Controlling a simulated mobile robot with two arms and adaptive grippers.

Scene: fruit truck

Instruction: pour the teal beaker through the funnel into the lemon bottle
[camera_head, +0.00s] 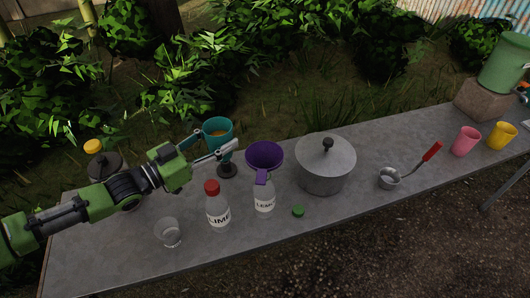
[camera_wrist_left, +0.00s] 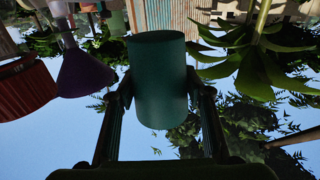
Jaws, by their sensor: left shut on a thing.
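The teal beaker (camera_head: 218,125) has orange contents inside and is held above the table, left of the funnel. My left gripper (camera_head: 216,144) is shut on it; the wrist view shows the beaker (camera_wrist_left: 158,80) between both fingers (camera_wrist_left: 160,100). The purple funnel (camera_head: 264,154) stands upright in the neck of the clear lemon bottle (camera_head: 264,203), which has a partly readable label. The funnel also shows in the left wrist view (camera_wrist_left: 86,72), apart from the beaker. My right gripper is not in view.
The lime bottle (camera_head: 217,213) with a red cap stands left of the lemon bottle. A clear glass (camera_head: 168,233) is at front left, a green cap (camera_head: 298,211) at front. A lidded pot (camera_head: 325,172) is right of the funnel, then a ladle (camera_head: 388,179).

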